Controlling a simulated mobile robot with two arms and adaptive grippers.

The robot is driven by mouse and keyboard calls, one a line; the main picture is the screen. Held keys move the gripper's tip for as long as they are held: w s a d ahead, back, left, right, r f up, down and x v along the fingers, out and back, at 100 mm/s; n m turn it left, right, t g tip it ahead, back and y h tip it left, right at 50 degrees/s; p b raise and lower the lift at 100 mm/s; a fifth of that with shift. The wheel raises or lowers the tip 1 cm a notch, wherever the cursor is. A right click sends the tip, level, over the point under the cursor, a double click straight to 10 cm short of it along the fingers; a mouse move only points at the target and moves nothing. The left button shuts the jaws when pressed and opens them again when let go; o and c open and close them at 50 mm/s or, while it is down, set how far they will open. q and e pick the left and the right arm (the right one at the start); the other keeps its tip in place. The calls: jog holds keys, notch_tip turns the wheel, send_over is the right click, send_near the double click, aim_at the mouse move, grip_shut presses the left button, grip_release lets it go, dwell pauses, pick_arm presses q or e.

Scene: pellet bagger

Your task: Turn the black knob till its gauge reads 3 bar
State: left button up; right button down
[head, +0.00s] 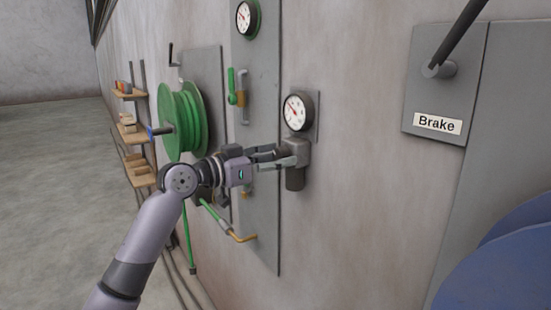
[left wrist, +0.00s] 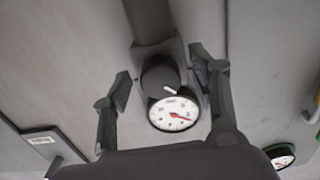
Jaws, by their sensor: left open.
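The black knob (left wrist: 158,75) is a round dark cap with a white mark, seen in the left wrist view beside its gauge. The gauge (head: 297,112) is a white dial in a dark rim above the knob's grey housing (head: 297,152). It also shows in the left wrist view (left wrist: 173,115). Its red needle points up and left in the head view; the numbers are too small to read. My left gripper (head: 281,156) is open in front of the housing. In the left wrist view its fingers stand either side of the knob, with gaps. My right gripper is out of view.
A second gauge (head: 245,18) and a green-handled valve (head: 235,88) sit on the grey panel to the left. A green hose reel (head: 185,118) and shelves (head: 133,130) stand farther left. A brake plate (head: 447,82) with a lever is at right.

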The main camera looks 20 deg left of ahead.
pick_arm(q)
jog(key=v, duration=1.2)
jog(key=shift+f, duration=0.1)
